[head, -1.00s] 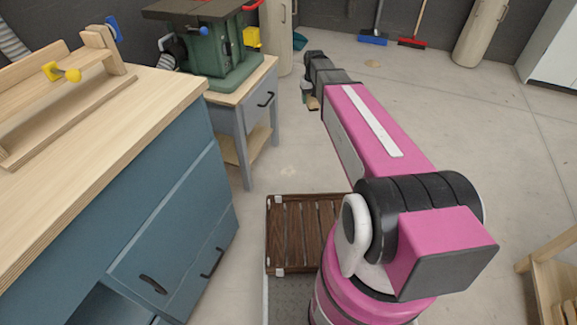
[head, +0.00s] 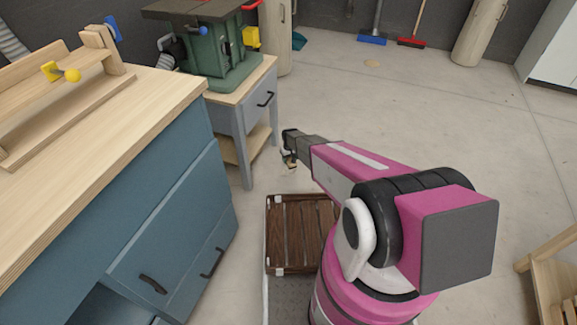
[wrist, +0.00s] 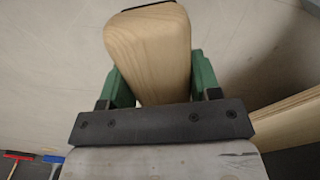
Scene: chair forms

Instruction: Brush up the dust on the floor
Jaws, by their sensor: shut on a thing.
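My gripper (head: 289,150) is low over the floor beside the small grey cabinet in the head view. In the wrist view its green fingers (wrist: 160,75) are shut on both sides of a pale wooden brush (wrist: 150,40). A dark strip shows at the brush's far edge; its bristles are not clear. A tan dust patch (head: 372,63) lies on the floor farther back. A second, faint patch seen earlier near the cabinet is now hidden by my gripper or too faint to see.
The small cabinet (head: 240,125) with a green machine (head: 215,55) is left of my gripper. A blue workbench (head: 160,210) fills the left. A slatted brown crate (head: 272,235) is in front. Blue (head: 372,39) and red (head: 411,42) brooms stand at the back wall. The middle floor is clear.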

